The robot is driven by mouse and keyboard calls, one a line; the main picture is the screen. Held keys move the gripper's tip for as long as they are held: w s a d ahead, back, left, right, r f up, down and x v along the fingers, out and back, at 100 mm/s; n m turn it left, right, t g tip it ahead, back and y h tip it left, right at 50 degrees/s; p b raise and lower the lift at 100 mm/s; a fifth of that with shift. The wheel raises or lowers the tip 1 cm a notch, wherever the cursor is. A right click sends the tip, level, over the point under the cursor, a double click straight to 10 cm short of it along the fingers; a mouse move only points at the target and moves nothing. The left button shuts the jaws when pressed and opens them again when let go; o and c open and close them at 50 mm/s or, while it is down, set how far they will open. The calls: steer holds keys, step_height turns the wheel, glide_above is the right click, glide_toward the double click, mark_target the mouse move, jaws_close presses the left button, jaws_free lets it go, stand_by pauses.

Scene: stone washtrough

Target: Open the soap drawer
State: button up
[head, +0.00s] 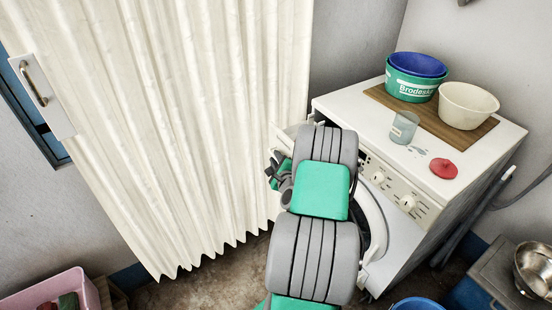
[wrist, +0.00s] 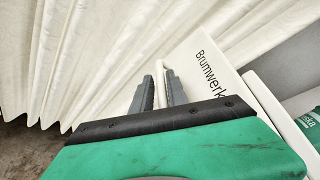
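The white washing machine (head: 335,103) stands right of the curtain. A white panel, which looks like the soap drawer (head: 288,134), juts out from the machine's upper left front, beside the curtain. In the wrist view the drawer's front (wrist: 199,72) carries the word "Brumwerk", and a gap separates it from the machine body. My gripper (head: 273,168) is at this panel, partly hidden behind my arm in the head view. In the wrist view its two grey fingers (wrist: 160,88) stand on either side of a thin white strip, which looks like the drawer's handle. Contact is hard to see.
The pleated cream curtain (head: 190,120) hangs close to my gripper on the left. The round door (head: 372,225) is partly behind my arm.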

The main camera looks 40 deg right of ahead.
steer(key=v, duration=0.7)
steer(key=shift+s+a, duration=0.25)
steer(key=shift+s, duration=0.05)
steer(key=shift+r, duration=0.15)
